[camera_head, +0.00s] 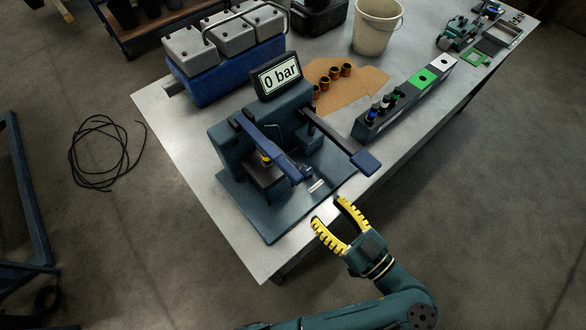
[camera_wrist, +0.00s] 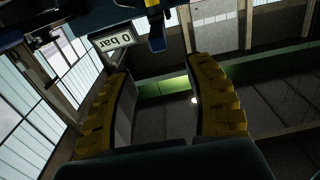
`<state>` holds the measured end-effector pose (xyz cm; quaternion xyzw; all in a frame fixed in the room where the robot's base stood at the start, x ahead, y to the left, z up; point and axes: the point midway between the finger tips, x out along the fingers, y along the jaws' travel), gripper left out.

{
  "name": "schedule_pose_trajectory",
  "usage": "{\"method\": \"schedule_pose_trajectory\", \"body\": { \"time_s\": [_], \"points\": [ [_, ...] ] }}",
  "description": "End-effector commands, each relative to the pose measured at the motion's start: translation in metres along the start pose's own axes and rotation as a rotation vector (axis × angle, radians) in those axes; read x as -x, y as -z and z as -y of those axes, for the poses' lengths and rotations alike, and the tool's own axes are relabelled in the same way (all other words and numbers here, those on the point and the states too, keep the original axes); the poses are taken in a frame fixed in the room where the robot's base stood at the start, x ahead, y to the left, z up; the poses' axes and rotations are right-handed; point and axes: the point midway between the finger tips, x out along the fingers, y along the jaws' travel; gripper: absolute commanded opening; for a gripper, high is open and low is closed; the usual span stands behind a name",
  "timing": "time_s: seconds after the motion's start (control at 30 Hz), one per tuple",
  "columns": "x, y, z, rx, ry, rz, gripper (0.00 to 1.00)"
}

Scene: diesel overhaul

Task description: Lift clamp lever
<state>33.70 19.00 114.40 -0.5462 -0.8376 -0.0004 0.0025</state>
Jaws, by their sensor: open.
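The dark teal test stand (camera_head: 228,148) sits at the table's near corner, with a "0 bar" display (camera_head: 277,76) on top. A blue lever (camera_head: 262,140) slopes down across its front, with a small yellow part beneath. A second, dark lever with a blue grip (camera_head: 365,161) reaches out to the right. I cannot tell which one is the clamp lever. My gripper (camera_head: 329,211) is open and empty, just off the table's near edge, apart from both levers. In the wrist view the display (camera_wrist: 112,40) and a blue lever end (camera_wrist: 157,42) show beyond the open fingers (camera_wrist: 160,70).
A blue crate with grey blocks (camera_head: 205,82) stands behind the stand. A rack with small bottles and coloured squares (camera_head: 405,98) runs along the right edge. Brown cups (camera_head: 334,73) stand on cardboard (camera_head: 365,80), near a bucket (camera_head: 375,35). The floor right of the table is clear.

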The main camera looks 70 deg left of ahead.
Motion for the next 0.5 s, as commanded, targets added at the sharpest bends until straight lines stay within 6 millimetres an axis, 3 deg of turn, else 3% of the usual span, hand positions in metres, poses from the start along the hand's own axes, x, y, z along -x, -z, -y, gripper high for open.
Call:
{"method": "schedule_pose_trajectory", "body": {
  "time_s": [0.17, 0.5],
  "points": [
    [-0.02, 0.009, 0.0, -0.002, 0.0, 0.0, 0.53],
    [-0.101, 0.004, 0.0, 0.0, 0.001, 0.005, 0.53]
  ]
}}
